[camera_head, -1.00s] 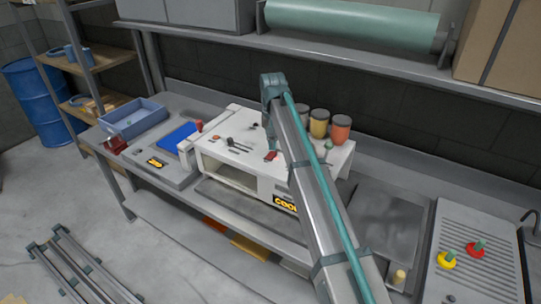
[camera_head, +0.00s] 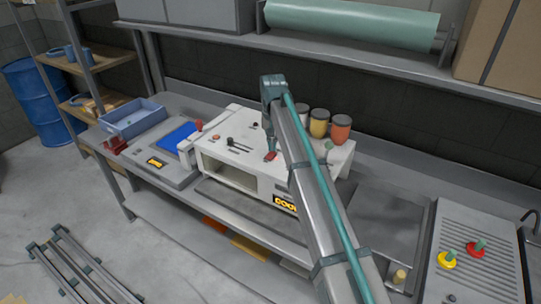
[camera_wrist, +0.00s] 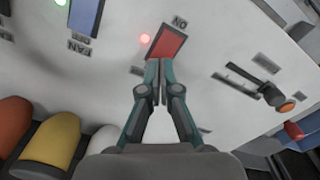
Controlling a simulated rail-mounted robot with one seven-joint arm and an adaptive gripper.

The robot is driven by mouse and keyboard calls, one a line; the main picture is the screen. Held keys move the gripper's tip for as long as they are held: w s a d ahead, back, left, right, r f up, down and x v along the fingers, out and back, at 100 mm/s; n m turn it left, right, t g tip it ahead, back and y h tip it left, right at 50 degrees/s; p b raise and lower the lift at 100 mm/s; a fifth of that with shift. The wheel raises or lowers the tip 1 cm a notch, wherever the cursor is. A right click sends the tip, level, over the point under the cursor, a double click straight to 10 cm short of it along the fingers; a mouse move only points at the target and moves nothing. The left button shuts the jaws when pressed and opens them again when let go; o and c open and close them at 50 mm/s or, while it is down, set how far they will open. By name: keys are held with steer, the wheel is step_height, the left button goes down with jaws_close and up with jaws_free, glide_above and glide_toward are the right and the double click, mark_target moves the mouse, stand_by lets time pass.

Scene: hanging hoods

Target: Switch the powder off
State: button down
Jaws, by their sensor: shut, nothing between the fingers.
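A red rocker switch (camera_wrist: 167,42) sits on the white machine's top panel, with an ON label (camera_wrist: 180,22) at its upper end and a lit red lamp (camera_wrist: 144,38) to its left. It also shows small in the head view (camera_head: 270,156). A label by its lower end is partly hidden, and I cannot read the word powder anywhere. My gripper (camera_wrist: 157,66) is shut and empty, its fingertips over the switch's lower edge; I cannot tell if they touch it. In the head view, my gripper (camera_head: 269,148) points down just above the switch.
A blue switch (camera_wrist: 85,17) marked FAN, with a green lamp (camera_wrist: 60,2), is nearby. Orange, yellow and white jars (camera_wrist: 50,143) stand close by. A shelf (camera_head: 390,75) overhangs the bench.

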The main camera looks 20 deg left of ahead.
mark_target(272, 153)
steer(key=shift+f, duration=1)
stand_by(0.4)
steer(key=shift+r, duration=0.1)
steer(key=shift+r+p, duration=1.65)
steer(key=shift+r, duration=1.8)
